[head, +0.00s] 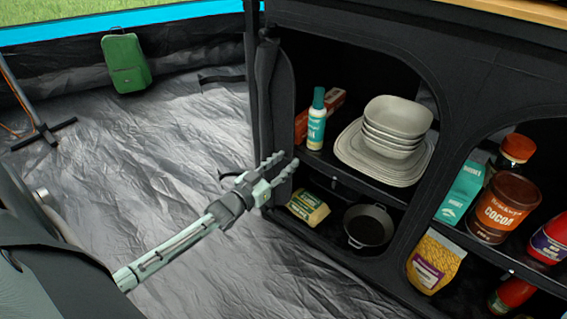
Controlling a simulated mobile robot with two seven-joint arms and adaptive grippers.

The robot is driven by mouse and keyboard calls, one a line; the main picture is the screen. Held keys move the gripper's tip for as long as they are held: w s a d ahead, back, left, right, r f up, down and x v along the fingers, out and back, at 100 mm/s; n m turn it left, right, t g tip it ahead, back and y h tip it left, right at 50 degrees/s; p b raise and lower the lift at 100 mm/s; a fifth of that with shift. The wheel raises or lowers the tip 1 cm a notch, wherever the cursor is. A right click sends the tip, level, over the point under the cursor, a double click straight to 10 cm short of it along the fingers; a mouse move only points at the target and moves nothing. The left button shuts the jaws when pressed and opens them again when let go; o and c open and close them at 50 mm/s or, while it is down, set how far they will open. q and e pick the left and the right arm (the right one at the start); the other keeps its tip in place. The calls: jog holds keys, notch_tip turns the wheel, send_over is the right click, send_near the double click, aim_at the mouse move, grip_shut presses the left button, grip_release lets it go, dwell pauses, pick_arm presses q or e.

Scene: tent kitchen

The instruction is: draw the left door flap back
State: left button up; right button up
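The left door flap (283,95) is dark cloth hanging in a narrow, bunched strip along the left side of the cupboard's left opening. The opening behind it shows its shelves. My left gripper (290,158) is at the lower part of the flap, pointing up and right. Its two fingers stand apart, with dark cloth behind and between them. I cannot tell whether they touch the cloth. My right gripper is not in view.
The black fabric cupboard (446,62) holds stacked plates and bowls (396,128), a bottle (316,120), a pan (369,226) and a cocoa jar (503,208). A green backpack (125,62) stands at the back left. The grey floor (165,130) is mostly clear.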

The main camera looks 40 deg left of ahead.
pick_arm(q)
grip_shut()
jog(key=shift+w+a, duration=0.1)
jog(key=shift+a, duration=1.25)
jog(key=o, duration=0.5)
grip_release()
jog(key=shift+d, duration=0.1)
jog(key=s, duration=0.8)
jog(key=s+a, duration=0.1)
jog(key=s, duration=0.3)
